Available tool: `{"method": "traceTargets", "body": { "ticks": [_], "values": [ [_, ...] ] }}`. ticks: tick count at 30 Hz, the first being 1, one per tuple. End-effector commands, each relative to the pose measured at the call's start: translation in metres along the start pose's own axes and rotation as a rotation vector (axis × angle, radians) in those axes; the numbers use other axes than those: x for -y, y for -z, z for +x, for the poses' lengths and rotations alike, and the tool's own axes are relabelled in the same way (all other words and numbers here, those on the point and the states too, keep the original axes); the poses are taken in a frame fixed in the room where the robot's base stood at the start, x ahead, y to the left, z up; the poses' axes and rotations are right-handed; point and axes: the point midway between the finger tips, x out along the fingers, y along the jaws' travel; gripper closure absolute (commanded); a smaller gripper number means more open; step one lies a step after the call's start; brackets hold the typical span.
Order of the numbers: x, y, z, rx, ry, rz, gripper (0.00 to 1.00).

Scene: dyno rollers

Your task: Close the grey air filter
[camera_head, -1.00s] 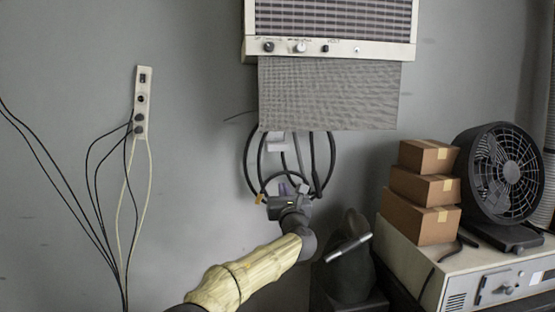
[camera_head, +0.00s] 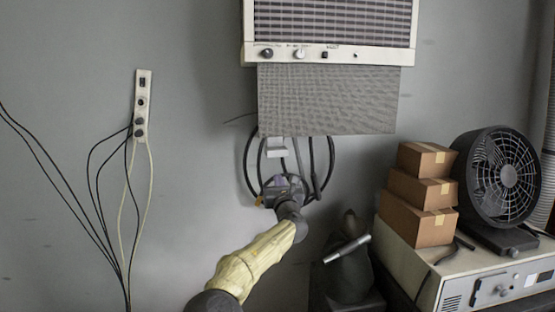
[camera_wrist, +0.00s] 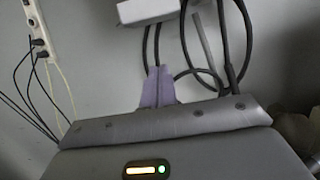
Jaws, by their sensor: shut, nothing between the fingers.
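The grey air filter (camera_head: 328,99) is a flat mesh panel hanging out below the white wall air unit (camera_head: 330,53) in the head view. Most of its length shows under the unit's lower edge. My gripper (camera_head: 282,181) is below the filter's lower edge, in front of the looped cables, and apart from the filter. In the wrist view its purple fingers (camera_wrist: 158,86) are together with nothing between them. The filter cannot be made out in the wrist view.
Black cables (camera_head: 330,165) hang in loops beneath the filter, near a small white box (camera_head: 277,147). A socket strip (camera_head: 141,105) with cords is on the wall at left. Stacked cardboard boxes (camera_head: 422,192) and a black fan (camera_head: 497,177) stand at right.

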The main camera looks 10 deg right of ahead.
Motion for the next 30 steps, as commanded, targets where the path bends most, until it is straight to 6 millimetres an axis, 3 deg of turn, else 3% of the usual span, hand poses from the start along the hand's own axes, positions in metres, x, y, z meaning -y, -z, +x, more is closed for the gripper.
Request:
{"method": "traceTargets", "body": {
  "ticks": [6,15,30],
  "values": [
    [0.001,-0.004,0.029,0.000,0.000,-0.001,1.00],
    [-0.001,-0.037,0.035,0.000,-0.001,0.002,1.00],
    [0.000,-0.040,0.035,0.001,0.000,0.001,1.00]
  ]
}}
